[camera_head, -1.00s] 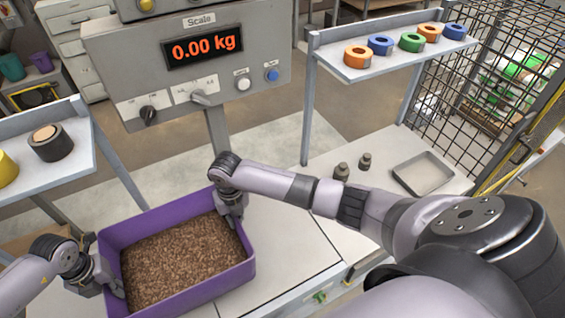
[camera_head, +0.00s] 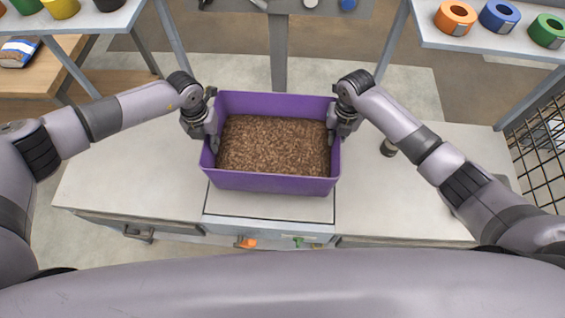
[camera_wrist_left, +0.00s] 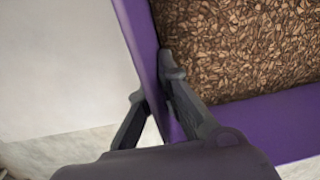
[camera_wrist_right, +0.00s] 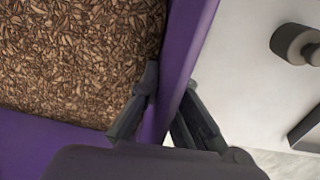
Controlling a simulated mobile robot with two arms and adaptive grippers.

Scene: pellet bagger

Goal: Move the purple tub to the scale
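The purple tub (camera_head: 272,184), full of brown pellets (camera_head: 275,145), is level at the centre of the head view. It is over the scale's plate (camera_head: 268,207), in front of the scale's grey post (camera_head: 279,65). Whether it rests on the plate or hangs just above is hard to tell. My left gripper (camera_head: 209,140) is shut on the tub's left wall, one finger inside and one outside, as the left wrist view (camera_wrist_left: 155,85) shows. My right gripper (camera_head: 338,135) pinches the right wall likewise, seen in the right wrist view (camera_wrist_right: 168,90). The scale's display is out of view.
A small dark weight (camera_head: 388,148) stands on the bench right of the tub. A wire mesh guard (camera_head: 540,160) is at the far right. The bench (camera_head: 130,180) left of the tub is clear.

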